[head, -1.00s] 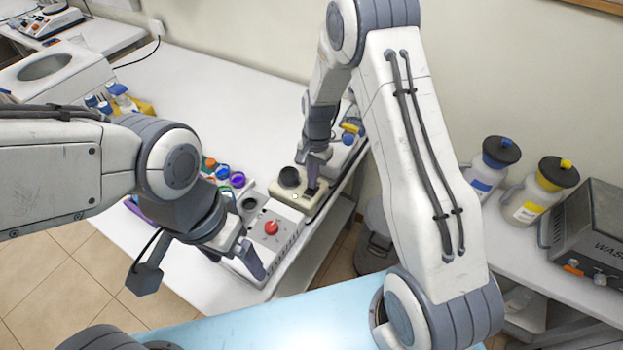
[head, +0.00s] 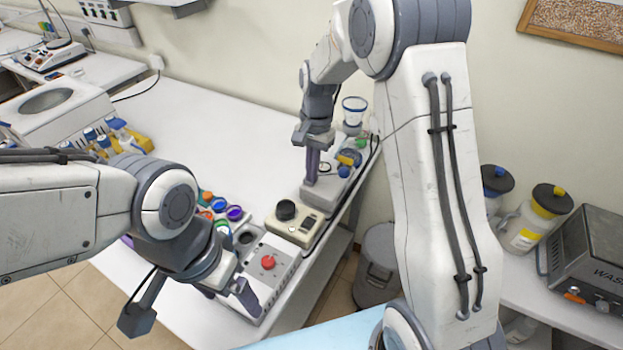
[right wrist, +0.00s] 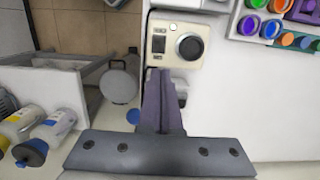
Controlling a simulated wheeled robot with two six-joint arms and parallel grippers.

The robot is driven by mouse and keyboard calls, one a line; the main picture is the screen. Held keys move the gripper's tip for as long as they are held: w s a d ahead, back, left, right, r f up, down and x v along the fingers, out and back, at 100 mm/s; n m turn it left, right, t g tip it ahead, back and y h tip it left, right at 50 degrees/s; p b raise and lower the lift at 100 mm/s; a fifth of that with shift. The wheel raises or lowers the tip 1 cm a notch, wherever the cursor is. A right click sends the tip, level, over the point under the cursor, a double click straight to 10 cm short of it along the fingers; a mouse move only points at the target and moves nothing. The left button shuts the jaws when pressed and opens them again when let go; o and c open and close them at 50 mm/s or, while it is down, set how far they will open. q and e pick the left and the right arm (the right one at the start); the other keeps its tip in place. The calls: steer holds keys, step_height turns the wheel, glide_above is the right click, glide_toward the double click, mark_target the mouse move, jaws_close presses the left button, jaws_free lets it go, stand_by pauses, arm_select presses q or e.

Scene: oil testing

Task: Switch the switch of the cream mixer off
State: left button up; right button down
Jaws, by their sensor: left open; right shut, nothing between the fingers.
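The cream mixer (head: 290,232) sits on the white bench, with a round black top and a dark switch (head: 306,227) on its right side. In the right wrist view the mixer (right wrist: 202,24) is at the top, its dark switch (right wrist: 158,43) left of the black top. I cannot tell the switch's position. My right gripper (head: 312,182) is shut and empty, above a grey device behind the mixer; in the right wrist view its fingers (right wrist: 161,73) end just below the mixer. My left gripper (head: 243,290) is open near a box with a red knob.
The grey-white box with a red knob (head: 280,277) stands in front of the mixer. Several coloured caps (head: 234,213) sit left of it. A grey device (head: 322,196) and a clear cup (head: 354,108) are behind. A grey bin (head: 378,262) stands on the floor at right.

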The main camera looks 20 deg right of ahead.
steer(key=s+a+r+n, duration=0.5)
steer(key=s+a+n, duration=0.2)
steer(key=s+a, duration=0.3)
steer(key=s+n+t+b, duration=0.1)
steer(key=s+n, duration=0.8)
steer(key=s, duration=0.9)
steer(key=shift+a+r, duration=0.4)
steer(key=shift+a, duration=0.05)
